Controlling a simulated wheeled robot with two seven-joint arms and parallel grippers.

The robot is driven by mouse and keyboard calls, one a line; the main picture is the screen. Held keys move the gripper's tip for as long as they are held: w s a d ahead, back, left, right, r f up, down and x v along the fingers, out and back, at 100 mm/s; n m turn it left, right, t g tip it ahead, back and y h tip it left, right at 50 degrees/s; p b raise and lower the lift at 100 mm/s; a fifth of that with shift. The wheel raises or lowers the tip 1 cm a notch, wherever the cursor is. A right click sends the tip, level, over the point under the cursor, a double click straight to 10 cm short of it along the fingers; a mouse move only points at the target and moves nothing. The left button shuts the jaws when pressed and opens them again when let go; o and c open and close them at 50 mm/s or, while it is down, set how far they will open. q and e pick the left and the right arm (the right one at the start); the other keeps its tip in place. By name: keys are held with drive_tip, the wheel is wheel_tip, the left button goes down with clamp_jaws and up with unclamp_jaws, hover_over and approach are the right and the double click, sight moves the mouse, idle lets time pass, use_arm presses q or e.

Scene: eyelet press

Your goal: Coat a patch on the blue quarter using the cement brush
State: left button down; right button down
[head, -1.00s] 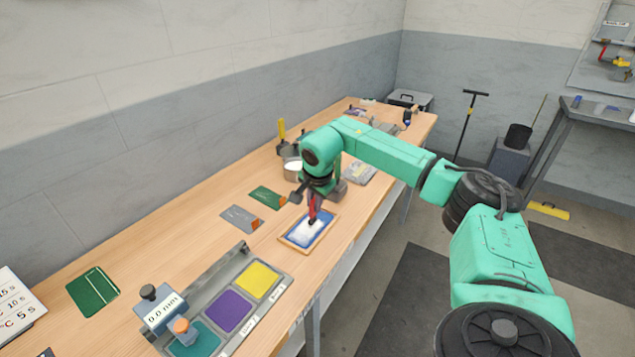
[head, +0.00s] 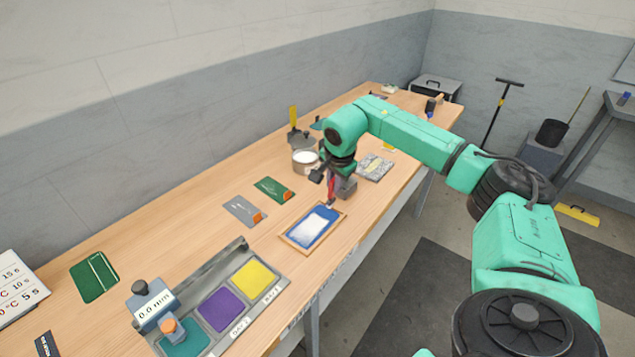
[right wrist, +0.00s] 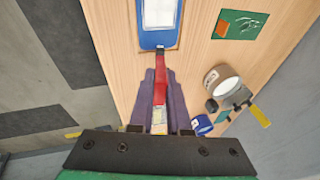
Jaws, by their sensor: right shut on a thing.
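The blue quarter (head: 330,235) lies flat in a wooden tray on the bench, with a broad white coated patch (head: 313,223) on it. In the right wrist view the blue quarter (right wrist: 153,41) is at the top. My right gripper (head: 335,184) is shut on the red cement brush (head: 331,191); its red length shows between the fingers in the right wrist view (right wrist: 161,78). The brush points down at the far edge of the tray, clear of the white patch. I cannot tell whether its tip touches anything. My left gripper is out of view.
An open tin with white contents (head: 305,159) stands behind the tray. Green (head: 274,190) and grey (head: 243,210) pieces lie left of it. A rack with yellow (head: 255,279) and purple (head: 220,310) pads is in front.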

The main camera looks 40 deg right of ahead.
drive_tip(key=p+v, duration=0.1)
drive_tip(key=v, duration=0.1)
drive_tip(key=p+v, duration=0.1)
drive_tip(key=v, duration=0.1)
drive_tip(key=shift+w+a+r, duration=0.1)
drive_tip(key=shift+w+a, duration=0.1)
drive_tip(key=shift+w, duration=0.2)
drive_tip(key=shift+w+d+r+p, duration=0.1)
drive_tip(key=shift+d+r+p, duration=0.05)
drive_tip(key=shift+r+p, duration=0.5)
drive_tip(key=shift+d+r+p, duration=0.15)
drive_tip(key=shift+r+p, duration=0.35)
drive_tip(key=shift+p, duration=0.1)
drive_tip(key=shift+a+r, duration=0.1)
drive_tip(key=shift+r, duration=0.05)
